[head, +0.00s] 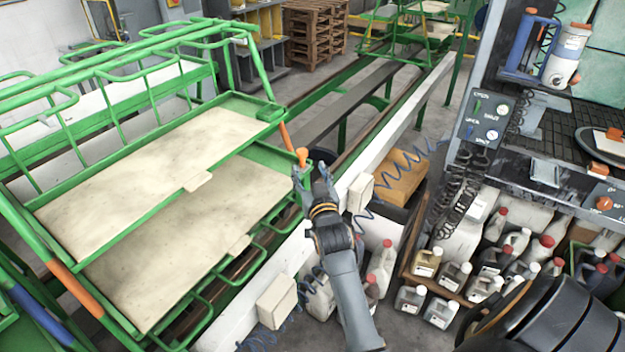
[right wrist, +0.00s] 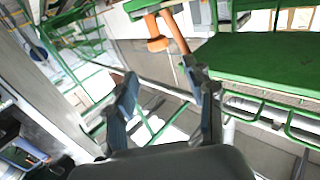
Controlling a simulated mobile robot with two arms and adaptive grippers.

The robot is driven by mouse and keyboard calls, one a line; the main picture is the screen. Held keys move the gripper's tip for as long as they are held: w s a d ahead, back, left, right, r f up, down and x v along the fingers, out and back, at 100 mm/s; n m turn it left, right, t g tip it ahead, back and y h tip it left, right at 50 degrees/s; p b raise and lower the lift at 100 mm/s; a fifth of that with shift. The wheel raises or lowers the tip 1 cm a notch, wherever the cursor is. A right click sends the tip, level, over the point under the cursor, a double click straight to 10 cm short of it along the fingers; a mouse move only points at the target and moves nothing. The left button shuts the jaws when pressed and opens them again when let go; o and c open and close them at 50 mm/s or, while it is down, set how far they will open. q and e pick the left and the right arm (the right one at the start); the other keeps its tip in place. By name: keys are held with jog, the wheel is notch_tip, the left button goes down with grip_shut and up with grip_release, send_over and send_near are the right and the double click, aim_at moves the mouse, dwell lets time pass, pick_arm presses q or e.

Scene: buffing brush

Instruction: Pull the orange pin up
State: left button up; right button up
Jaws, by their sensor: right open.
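The orange pin (head: 302,153) has a rounded orange head and stands at the right corner of the green cart (head: 262,152), beside a slanted orange bar. In the right wrist view the pin (right wrist: 157,44) shows beyond the fingertips, near the upper middle. My right gripper (head: 312,180) is open just below and to the right of the pin in the head view. In the right wrist view nothing sits between its fingers (right wrist: 160,86). The pin's lower part is hard to make out. My left gripper is not in view.
A white rail (head: 290,257) runs beside the cart, with cream boxes (head: 277,302) on it. Coiled blue hoses hang nearby. Several bottles (head: 425,262) stand at the lower right below a dark workbench (head: 560,190). Wooden pallets (head: 315,30) are stacked at the back.

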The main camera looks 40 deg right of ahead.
jog(key=shift+v, duration=1.7)
jog(key=s+a+f+n+g+y, duration=0.35)
jog(key=s+a+f+g, duration=0.25)
jog(key=s+a+f, duration=0.35)
jog(key=s+a+f+n+g+y, duration=0.1)
jog(key=s+a+f+g, duration=0.1)
jog(key=s, duration=0.5)
jog(key=s+a+f+n+g+y, duration=0.1)
jog(key=s+a+f+g, duration=0.15)
jog(key=s, duration=0.45)
jog(key=s+a+f+n+g+y, duration=0.1)
jog(key=s+a+g+y, duration=0.15)
jog(key=s, duration=0.45)
notch_tip(320, 180, down, 30)
jog(key=s+g+h+b, duration=0.1)
jog(key=s+b, duration=0.1)
jog(key=s, duration=0.1)
jog(key=s+d+f+g, duration=0.1)
jog(key=s+d+f, duration=0.1)
jog(key=s+f, duration=1.3)
jog(key=shift+s+d+g+b, duration=0.25)
jog(key=shift+d+g+b, duration=0.05)
jog(key=shift+d, duration=0.05)
